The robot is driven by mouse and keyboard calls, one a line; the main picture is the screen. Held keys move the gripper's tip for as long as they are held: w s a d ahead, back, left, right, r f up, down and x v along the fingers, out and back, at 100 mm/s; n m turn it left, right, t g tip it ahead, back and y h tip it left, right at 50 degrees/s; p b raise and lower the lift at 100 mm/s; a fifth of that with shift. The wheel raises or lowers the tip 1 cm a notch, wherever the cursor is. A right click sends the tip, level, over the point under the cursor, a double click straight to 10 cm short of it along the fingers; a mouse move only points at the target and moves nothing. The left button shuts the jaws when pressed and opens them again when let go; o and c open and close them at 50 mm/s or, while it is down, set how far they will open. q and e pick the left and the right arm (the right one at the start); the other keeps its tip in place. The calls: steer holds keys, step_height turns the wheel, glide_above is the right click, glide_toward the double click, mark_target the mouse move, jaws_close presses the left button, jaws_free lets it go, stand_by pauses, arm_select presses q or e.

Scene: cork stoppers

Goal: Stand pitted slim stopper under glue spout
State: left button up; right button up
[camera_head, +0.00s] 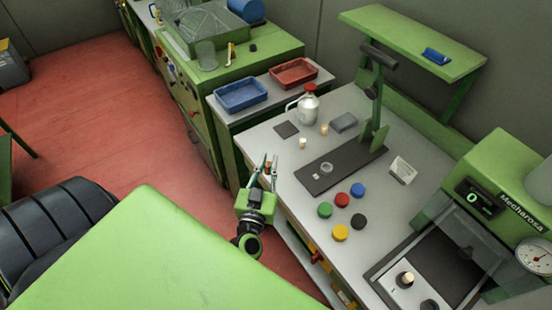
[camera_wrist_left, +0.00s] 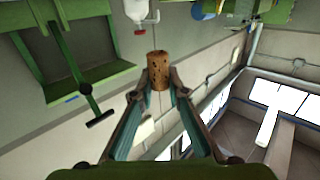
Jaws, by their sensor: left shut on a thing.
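My left gripper (camera_head: 268,160) is shut on a brown cork stopper with dark pits, held between the fingertips at the table's left edge. The pitted stopper (camera_wrist_left: 158,72) shows clearly in the left wrist view, lengthwise along the fingers and clear of any surface. A green stand (camera_head: 376,105) with a dark arm rises at the back of the grey table. A dark plate (camera_head: 350,162) lies before it, with a small pale ring (camera_head: 326,168) on it. I cannot make out a spout tip. My right gripper is not in view.
Several coloured discs (camera_head: 341,200) lie at the table's front. A blue tray (camera_head: 241,94) and red tray (camera_head: 293,74) sit behind. A green machine (camera_head: 500,190) fills the right.

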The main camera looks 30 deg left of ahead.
arm_select(q)
steer(key=w+a+f+b, duration=0.1)
steer(key=w+f+b, duration=0.2)
steer(key=b, duration=0.1)
steer(key=w+a+f+b, duration=0.2)
steer(key=w+b, duration=0.2)
steer(key=w+a+f+b, duration=0.2)
steer(key=w+f+b, duration=0.1)
steer(key=w+b, duration=0.1)
steer(key=shift+w+a+f, duration=0.1)
steer(key=shift+w+f, duration=0.1)
steer(key=shift+f, duration=0.15)
steer(key=shift+w+a+f, duration=0.1)
steer(key=shift+w+f, duration=0.15)
steer(key=shift+w, duration=0.05)
steer(key=shift+w+a+f+b, duration=0.1)
steer(key=shift+w+f+b, duration=0.15)
steer(key=shift+b, duration=0.45)
step_height(320, 180, down, 3)
steer(key=b, duration=0.3)
steer(key=shift+w+r, duration=0.1)
steer(key=shift+r, duration=0.05)
steer(key=shift+f, duration=0.2)
